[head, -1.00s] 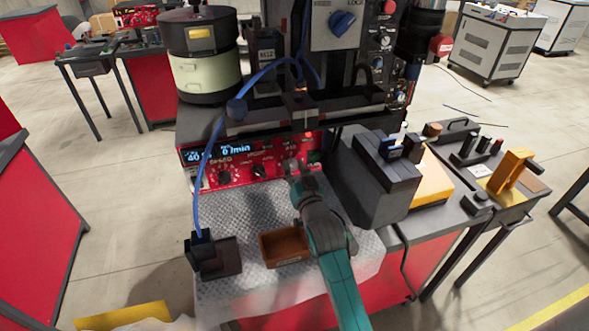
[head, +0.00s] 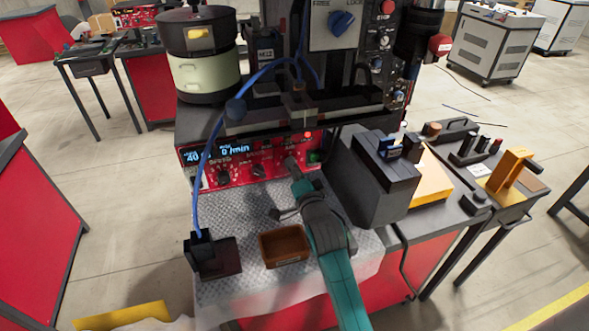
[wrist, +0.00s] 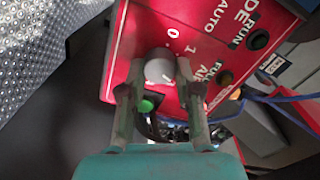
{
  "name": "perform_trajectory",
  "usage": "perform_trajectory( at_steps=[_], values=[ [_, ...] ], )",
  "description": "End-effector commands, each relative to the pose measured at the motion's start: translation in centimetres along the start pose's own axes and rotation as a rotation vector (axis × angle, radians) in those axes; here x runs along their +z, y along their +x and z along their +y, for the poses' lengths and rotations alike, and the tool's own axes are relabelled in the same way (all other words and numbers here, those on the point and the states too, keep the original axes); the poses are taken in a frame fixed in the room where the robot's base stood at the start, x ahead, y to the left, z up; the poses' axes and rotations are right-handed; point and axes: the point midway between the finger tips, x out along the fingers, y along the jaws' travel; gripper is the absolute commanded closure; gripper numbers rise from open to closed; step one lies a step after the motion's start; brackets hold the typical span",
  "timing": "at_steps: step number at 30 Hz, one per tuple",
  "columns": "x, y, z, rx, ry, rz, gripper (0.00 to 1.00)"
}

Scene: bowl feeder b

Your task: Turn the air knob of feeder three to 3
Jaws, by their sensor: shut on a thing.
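The red control panel (head: 238,172) sits on the front of the bench in the head view. The grey air knob (wrist: 160,68) is on this panel in the wrist view, beside the white lettering AIR. The digits 0 and 1 show near it. No pointer mark on it can be made out. My gripper (wrist: 160,76) has one finger on each side of the knob and is shut on it. In the head view my gripper (head: 291,164) is at the panel's right part and hides the knob.
A green button (wrist: 146,106) lies close to the left finger. A dark box (head: 375,180) stands right of my arm. A brown tray (head: 284,258) is on the bumpy mat left of my arm. A blue hose (head: 196,190) hangs on the left.

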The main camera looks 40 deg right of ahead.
Motion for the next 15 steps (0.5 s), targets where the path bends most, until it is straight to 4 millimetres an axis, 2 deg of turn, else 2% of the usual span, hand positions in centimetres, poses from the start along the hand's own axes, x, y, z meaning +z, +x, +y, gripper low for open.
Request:
perform_trajectory(
  at_steps=[6, 15],
  values=[
    [-0.03, 0.01, 0.08, 0.0, 0.18, 0.001, 1.0],
    [-0.02, 0.01, 0.15, 0.0, 0.351, 0.001, 1.0]
  ],
)
